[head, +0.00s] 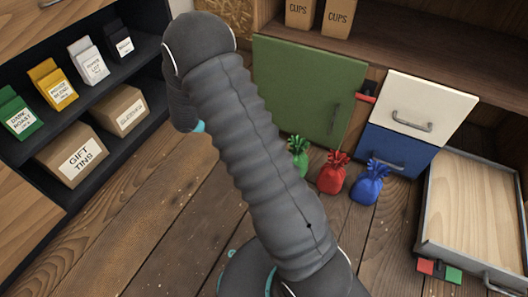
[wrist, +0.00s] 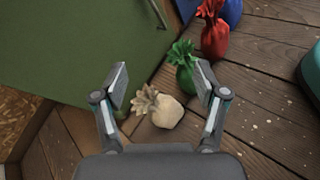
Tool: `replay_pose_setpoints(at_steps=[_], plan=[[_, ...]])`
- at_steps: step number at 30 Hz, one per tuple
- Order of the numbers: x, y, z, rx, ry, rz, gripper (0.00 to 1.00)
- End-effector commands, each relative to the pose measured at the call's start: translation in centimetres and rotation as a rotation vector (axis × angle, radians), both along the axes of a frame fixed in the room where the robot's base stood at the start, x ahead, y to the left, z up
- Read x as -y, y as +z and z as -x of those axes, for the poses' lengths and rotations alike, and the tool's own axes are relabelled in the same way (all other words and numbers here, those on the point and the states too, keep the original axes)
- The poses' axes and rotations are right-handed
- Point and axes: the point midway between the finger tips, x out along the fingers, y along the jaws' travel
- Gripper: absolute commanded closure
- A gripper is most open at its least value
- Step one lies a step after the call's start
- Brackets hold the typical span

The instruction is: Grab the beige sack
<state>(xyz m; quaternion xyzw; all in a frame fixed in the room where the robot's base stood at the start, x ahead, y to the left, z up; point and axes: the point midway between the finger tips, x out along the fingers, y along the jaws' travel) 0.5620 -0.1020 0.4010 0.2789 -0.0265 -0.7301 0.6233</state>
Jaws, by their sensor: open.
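The beige sack (wrist: 166,112) lies on the wooden floor in the wrist view, between and beyond the fingers of my gripper (wrist: 160,88). Its leafy tied top points up and left, close to the green door. My gripper is open and empty, with one finger on each side of the sack in the picture; whether they are level with it I cannot tell. In the head view my arm hides the beige sack, and the gripper fingers are not visible there.
A green sack (head: 297,155), a red sack (head: 333,176) and a blue sack (head: 368,186) stand in a row on the floor. The green sack (wrist: 183,68) is close to the right finger. A green door (head: 310,90) stands behind. An open drawer (head: 480,205) juts out at right.

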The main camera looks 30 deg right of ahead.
Motion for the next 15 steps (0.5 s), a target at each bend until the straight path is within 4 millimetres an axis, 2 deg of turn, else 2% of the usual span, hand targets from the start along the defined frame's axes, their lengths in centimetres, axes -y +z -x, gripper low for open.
replay_pose_setpoints(at_steps=[1,6,15], plan=[[-0.2,-2.3,-0.7,-0.039,0.036,0.038,0.28],[-0.7,-8.4,-3.1,-0.145,0.168,0.165,0.28],[-2.4,-19.7,-5.1,-0.300,0.407,0.357,0.28]])
